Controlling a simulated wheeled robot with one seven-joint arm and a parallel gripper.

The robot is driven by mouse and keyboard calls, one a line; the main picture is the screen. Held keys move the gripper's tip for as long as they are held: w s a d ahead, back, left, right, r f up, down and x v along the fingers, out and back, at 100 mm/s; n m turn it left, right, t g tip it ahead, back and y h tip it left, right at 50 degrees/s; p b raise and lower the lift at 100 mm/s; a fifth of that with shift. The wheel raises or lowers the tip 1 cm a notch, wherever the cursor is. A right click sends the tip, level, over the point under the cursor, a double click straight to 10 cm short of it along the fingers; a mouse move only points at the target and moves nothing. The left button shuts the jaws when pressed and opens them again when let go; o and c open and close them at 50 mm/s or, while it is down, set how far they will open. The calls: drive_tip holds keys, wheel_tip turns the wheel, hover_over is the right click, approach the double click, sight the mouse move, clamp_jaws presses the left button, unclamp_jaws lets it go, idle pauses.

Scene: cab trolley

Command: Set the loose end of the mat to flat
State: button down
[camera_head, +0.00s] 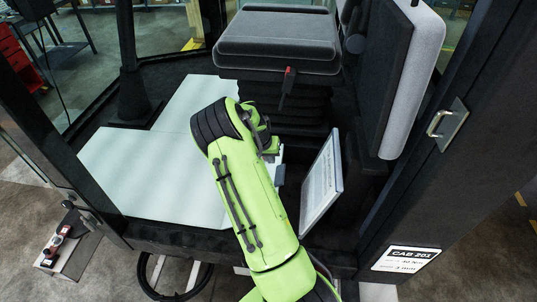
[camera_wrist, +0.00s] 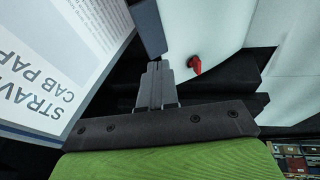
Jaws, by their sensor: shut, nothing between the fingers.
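The pale mat (camera_head: 145,175) lies on the dark cab floor in the head view, with one arm of it reaching back toward the seat. Its visible left part looks flat. My arm hides its right part, so I cannot tell there whether an end is raised. My gripper (camera_wrist: 156,68) is shut and empty in the wrist view. A pale surface (camera_wrist: 215,25) with a small red piece (camera_wrist: 195,65) on or in front of it is just beyond the fingers. I cannot tell if this surface is the mat or whether the fingers touch it.
A printed board (camera_head: 322,185) stands tilted right of my arm; it is close at the left in the wrist view (camera_wrist: 60,70). The seat (camera_head: 278,45) with a red lever (camera_head: 288,80) is behind. A door post with a handle (camera_head: 440,125) bounds the right side.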

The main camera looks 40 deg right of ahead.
sight(281, 173)
drive_tip(key=x, duration=0.3)
drive_tip(key=s+x, duration=0.1)
drive_tip(key=x, duration=0.2)
drive_tip(key=shift+s+f, duration=0.15)
drive_tip(key=shift+f, duration=0.05)
drive_tip(key=shift+s+d+f, duration=0.2)
drive_tip(key=shift+d+f, duration=0.05)
drive_tip(key=shift+f, duration=0.1)
drive_tip(key=shift+t+y, duration=0.4)
drive_tip(key=shift+t, duration=0.2)
drive_tip(key=s+d+f+b, duration=0.1)
drive_tip(key=f+b, duration=0.2)
drive_tip(key=s+d+f+b, duration=0.1)
drive_tip(key=s+f+b, duration=0.1)
drive_tip(key=f+b, duration=0.1)
drive_tip(key=s+d+f+b, duration=0.2)
drive_tip(key=f+b, duration=0.2)
drive_tip(key=shift+f, duration=0.2)
drive_tip(key=shift+s+d+f+b, duration=0.15)
drive_tip(key=shift+s+f+b, duration=0.05)
drive_tip(key=shift+f+b, duration=0.55)
